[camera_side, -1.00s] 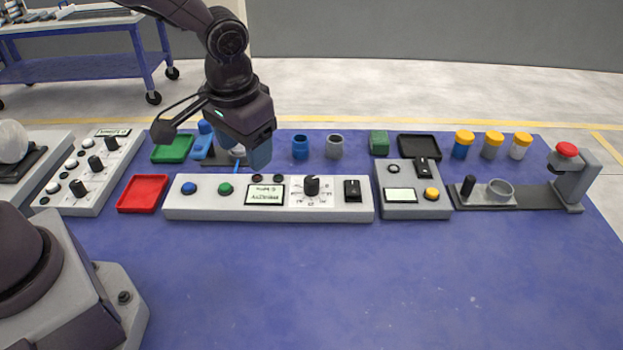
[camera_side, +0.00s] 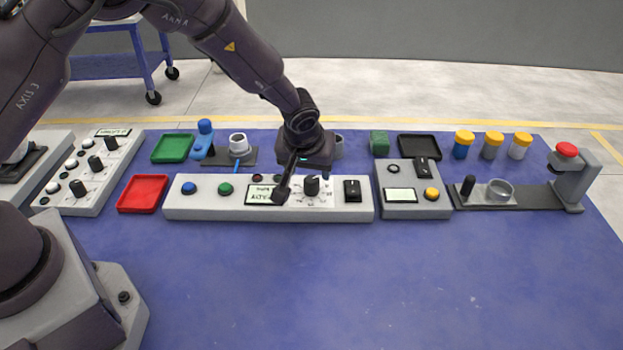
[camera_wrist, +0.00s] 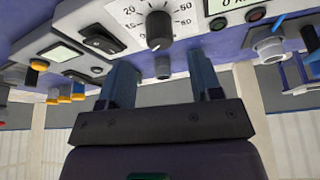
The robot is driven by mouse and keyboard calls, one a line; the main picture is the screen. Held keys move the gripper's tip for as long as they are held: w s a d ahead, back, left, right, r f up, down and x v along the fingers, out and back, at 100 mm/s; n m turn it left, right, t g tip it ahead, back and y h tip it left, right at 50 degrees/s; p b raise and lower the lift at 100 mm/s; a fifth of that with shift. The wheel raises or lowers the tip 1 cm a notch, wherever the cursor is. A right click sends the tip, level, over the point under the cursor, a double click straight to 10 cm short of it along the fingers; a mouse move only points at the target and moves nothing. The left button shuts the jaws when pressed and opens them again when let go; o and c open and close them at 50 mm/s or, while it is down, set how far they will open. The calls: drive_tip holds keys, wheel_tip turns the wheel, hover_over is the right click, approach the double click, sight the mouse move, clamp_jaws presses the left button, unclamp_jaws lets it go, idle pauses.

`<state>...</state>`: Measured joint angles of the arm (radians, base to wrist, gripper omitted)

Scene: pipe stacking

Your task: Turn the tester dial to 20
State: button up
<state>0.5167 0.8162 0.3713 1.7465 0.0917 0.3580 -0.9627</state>
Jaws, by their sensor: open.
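The tester dial, a black knob (camera_side: 312,186) on a white scale, sits on the long grey tester panel (camera_side: 230,209), right of its display (camera_side: 262,195).
A black switch (camera_side: 352,190) is right of the dial, and blue (camera_side: 189,188) and green (camera_side: 225,189) buttons are at the panel's left. A smaller grey box (camera_side: 413,209) adjoins on the right. A grey pipe (camera_side: 338,146) stands partly hidden behind my gripper. The front table is clear.

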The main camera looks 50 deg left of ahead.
sight(311, 180)
drive_tip(key=x, duration=0.6)
drive_tip(key=c, duration=0.9)
